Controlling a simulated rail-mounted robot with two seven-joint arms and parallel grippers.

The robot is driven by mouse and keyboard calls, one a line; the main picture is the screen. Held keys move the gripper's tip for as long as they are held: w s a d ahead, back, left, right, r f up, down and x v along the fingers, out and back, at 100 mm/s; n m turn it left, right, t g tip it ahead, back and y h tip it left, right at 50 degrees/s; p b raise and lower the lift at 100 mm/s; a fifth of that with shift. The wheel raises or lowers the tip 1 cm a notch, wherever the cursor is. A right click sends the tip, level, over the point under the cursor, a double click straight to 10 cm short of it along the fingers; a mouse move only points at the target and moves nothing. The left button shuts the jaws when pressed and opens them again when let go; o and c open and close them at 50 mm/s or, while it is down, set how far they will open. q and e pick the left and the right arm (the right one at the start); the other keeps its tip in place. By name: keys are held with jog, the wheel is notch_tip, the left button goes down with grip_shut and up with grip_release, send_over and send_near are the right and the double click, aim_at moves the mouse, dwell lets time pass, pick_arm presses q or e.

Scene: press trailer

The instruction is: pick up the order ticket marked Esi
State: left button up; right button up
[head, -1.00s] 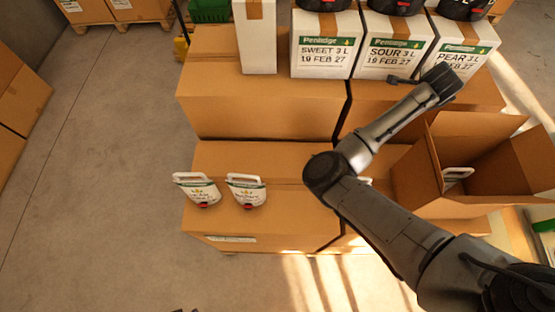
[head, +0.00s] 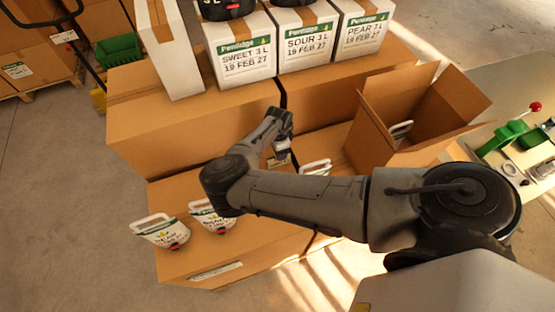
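I cannot make out an order ticket marked Esi in the head view. My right arm comes in from the right, and its gripper (head: 281,150) points down over the lower row of brown cartons. A small pale patch with dark marks (head: 279,160) shows just beside the gripper; I cannot tell whether it is a ticket or a carton label. The fingers are small and dark, so I cannot tell whether they are open or hold anything. My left gripper is not in view.
An open carton (head: 410,115) is to the right. A worktable (head: 525,140) with green tools is at far right.

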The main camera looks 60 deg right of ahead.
aim_at(272, 162)
jog(key=shift+d+f, duration=0.1)
jog(key=shift+f, duration=4)
jog(key=shift+c, duration=0.2)
jog(key=c, duration=0.9)
jog(key=shift+r, duration=0.15)
jog(key=shift+c, duration=0.3)
